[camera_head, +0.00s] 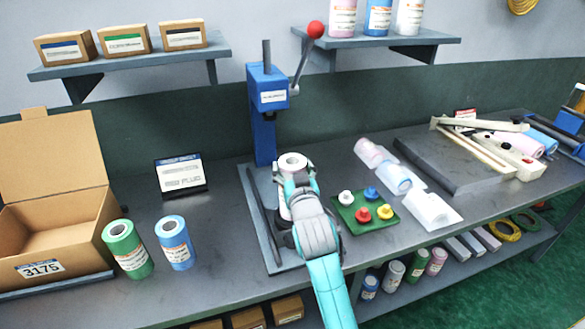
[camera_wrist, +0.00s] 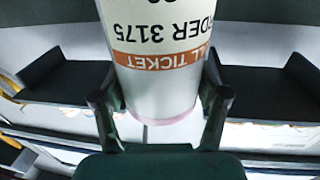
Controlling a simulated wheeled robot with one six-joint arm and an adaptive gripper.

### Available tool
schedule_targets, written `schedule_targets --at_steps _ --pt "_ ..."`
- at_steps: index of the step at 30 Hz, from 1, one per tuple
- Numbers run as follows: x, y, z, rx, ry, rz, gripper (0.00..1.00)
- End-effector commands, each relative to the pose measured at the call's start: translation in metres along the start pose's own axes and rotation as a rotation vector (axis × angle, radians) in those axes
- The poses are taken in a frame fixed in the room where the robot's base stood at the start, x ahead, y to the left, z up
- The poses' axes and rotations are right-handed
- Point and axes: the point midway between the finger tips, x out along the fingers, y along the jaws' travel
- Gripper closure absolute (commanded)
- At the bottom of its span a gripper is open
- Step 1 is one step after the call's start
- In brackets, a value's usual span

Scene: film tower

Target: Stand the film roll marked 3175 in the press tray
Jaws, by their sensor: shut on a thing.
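My gripper (camera_head: 290,208) is shut around the side of a white film roll (camera_head: 293,163), whose open core faces up. In the wrist view, the roll (camera_wrist: 165,85) shows an upside-down label ending in "DER 3175" above an orange band, between my two fingers (camera_wrist: 160,112). The roll looks upright, over the grey press tray (camera_head: 284,262) in front of the blue press (camera_head: 268,110). My gripper and arm hide the roll's lower part, so I cannot tell whether it touches the tray. The press lever (camera_head: 303,60) points up, with a red knob.
An open cardboard box (camera_head: 40,235) marked 3175 stands left, beside a green roll (camera_head: 127,248) and a blue roll (camera_head: 174,242). A green tray (camera_head: 350,232) of coloured plugs sits close right of my gripper. Clear film rolls (camera_head: 395,178) lie further right.

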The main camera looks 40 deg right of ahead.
Motion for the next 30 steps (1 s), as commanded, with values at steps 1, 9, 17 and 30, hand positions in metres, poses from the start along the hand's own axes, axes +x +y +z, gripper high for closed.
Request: schedule_targets --at_steps 1,9,17,30 --pt "0.000 0.000 -0.001 0.000 0.003 0.000 0.96" --pt "0.000 0.000 0.002 0.000 0.003 0.000 0.96" --pt "0.000 0.000 0.006 0.000 0.002 0.000 0.96" --pt "0.000 0.000 0.014 0.000 0.002 0.000 0.96"
